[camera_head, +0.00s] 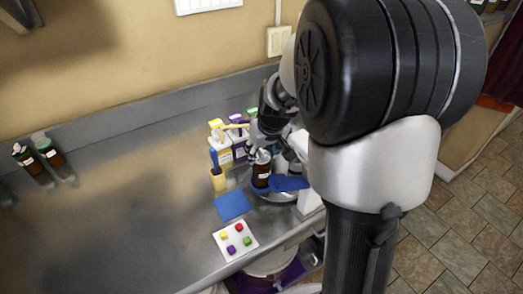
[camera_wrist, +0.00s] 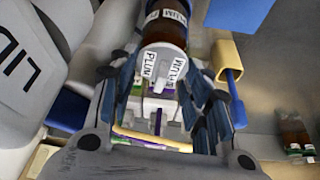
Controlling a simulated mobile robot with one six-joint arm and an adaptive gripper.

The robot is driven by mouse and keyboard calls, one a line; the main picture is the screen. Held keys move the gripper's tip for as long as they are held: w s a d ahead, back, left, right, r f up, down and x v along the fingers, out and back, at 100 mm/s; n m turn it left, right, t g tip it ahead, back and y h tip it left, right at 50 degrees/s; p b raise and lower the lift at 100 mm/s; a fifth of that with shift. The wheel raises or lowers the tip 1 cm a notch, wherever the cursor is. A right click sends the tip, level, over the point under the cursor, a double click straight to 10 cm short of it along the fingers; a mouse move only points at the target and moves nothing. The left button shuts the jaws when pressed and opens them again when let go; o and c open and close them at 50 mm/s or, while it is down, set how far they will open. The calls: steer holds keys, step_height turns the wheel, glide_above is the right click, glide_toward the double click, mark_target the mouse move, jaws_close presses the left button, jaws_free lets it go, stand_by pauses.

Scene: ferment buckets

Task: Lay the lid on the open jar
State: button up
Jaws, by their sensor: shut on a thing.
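The brown jar (camera_head: 261,176) with a white label stands upright at the right part of the counter. It also shows at the top of the wrist view (camera_wrist: 166,22), labelled PLUM. The pale grey lid (camera_wrist: 163,68), with white labels, lies in line with the jar's top. My gripper (camera_wrist: 165,85) has its dark fingers on both sides of the lid and is shut on it. In the head view my gripper (camera_head: 264,148) is right above the jar. The lid and jar overlap in the wrist view; I cannot tell whether they touch. The jar's mouth is hidden.
White containers (camera_head: 224,155) with coloured tops stand close behind. A yellow holder (camera_head: 218,180) with a blue tool is left of the jar. Brown bottles (camera_head: 47,152) stand far left; mid-counter is clear.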

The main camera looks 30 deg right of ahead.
steer(key=shift+f+b, duration=0.5)
steer(key=shift+b, duration=0.15)
stand_by(1.6)
steer(key=o, duration=1)
steer(key=shift+a, duration=0.1)
steer(key=shift+w+r, duration=0.1)
steer(key=shift+c, duration=0.9)
steer(key=shift+o, duration=0.4)
steer(key=shift+r, duration=0.15)
